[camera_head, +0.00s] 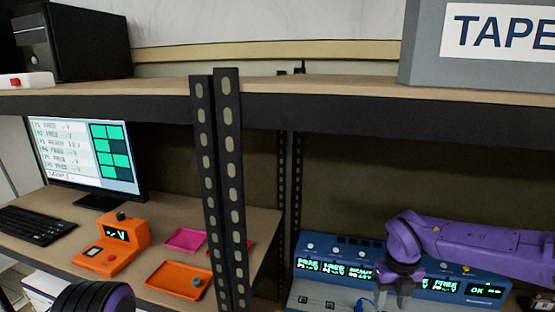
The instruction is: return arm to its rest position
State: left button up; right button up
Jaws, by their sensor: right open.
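My right arm, purple, comes in from the right. A black and purple rounded part of mine shows at the bottom left edge, but no left gripper is visible.
A perforated black post (232,190) stands between the bays. Left of it are a monitor (70,150), a keyboard (35,226), an orange device (108,248), a pink tray (186,240) and an orange tray (165,280). A grey TAPE box (425,45) sits on the upper shelf.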

jog(key=s+d+f+n+t+h, duration=0.1)
jog(key=s+f+n+h, duration=0.1)
jog(key=s+f+n, duration=0.2)
jog(key=s+d+f+n+t+h, duration=0.1)
jog(key=s+f+n, duration=0.4)
jog(key=f, duration=0.5)
jog(key=s+d+f+n+t+h, duration=0.1)
jog(key=s+d+f+n+h, duration=0.2)
jog(key=s+f+n+h, duration=0.1)
jog(key=shift+s+f+n, duration=0.35)
jog(key=shift+f+n, duration=0.35)
jog(key=shift+f, duration=0.2)
jog(key=shift+s+f+n, duration=0.35)
jog(key=shift+f+n, duration=0.35)
jog(key=shift+f, duration=0.15)
jog(key=s+a+f+n+y+b, duration=0.1)
jog(key=s+f+n+y, duration=0.15)
jog(key=s+n, duration=0.55)
jog(key=s+f+n+y, duration=0.1)
jog(key=s+f+n, duration=0.4)
jog(key=s, duration=0.6)
pick_arm(q)
notch_tip(320, 180, down, 11)
jog(key=b, duration=1)
pick_arm(e)
notch_tip(320, 180, down, 9)
jog(key=w, duration=0.1)
